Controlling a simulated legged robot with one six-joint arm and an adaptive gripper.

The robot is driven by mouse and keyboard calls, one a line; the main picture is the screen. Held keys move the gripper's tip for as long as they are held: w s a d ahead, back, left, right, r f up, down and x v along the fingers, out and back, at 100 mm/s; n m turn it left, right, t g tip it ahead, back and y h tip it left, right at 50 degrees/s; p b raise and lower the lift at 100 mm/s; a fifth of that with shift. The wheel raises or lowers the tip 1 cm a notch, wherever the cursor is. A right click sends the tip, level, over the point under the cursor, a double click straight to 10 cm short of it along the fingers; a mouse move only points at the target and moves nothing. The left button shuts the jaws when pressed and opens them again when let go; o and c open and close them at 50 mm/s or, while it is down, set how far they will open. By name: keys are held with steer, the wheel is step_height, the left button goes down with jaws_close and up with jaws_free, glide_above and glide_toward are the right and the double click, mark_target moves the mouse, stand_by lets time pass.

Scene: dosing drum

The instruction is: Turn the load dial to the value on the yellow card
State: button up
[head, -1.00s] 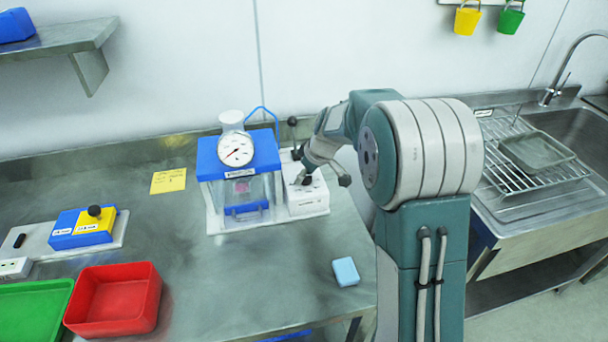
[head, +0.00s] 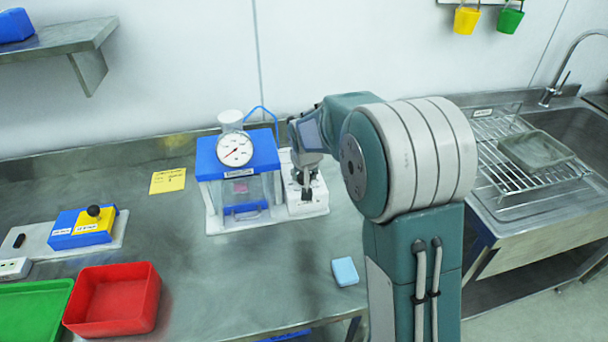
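The yellow card (head: 168,181) lies flat on the steel table at the left of the drum. Its writing is too small to read. The blue-topped dosing drum (head: 207,165) has a round white gauge (head: 235,149) with a red needle. At its right stands a white control box (head: 308,209). My gripper (head: 306,194) points down at the top of this box, over its middle. The load dial cannot be made out; the gripper covers part of the box top. Whether the fingers touch or hold anything there is too small to tell.
A blue and yellow block with a black knob (head: 93,211), a red bin (head: 115,300) and a green tray (head: 35,312) are at the left. A light-blue sponge (head: 345,271) lies near the front edge. The table middle is clear. A sink (head: 578,140) is at the right.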

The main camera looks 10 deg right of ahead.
steer(key=m, duration=0.2)
steer(key=m+g+h, duration=0.1)
steer(key=m, duration=0.1)
steer(key=m+h, duration=0.1)
steer(key=m, duration=0.2)
steer(key=shift+s+a+f, duration=0.1)
steer(key=shift+s+f, duration=0.05)
steer(key=shift+f, duration=0.15)
steer(key=shift+g, duration=0.3)
steer(key=o, duration=1.2)
steer(key=shift+a, duration=0.1)
steer(key=shift+c, duration=0.2)
steer(key=shift+r, duration=0.15)
steer(key=shift+r, duration=0.25)
steer(key=v, duration=1.1)
steer(key=shift+a, duration=0.45)
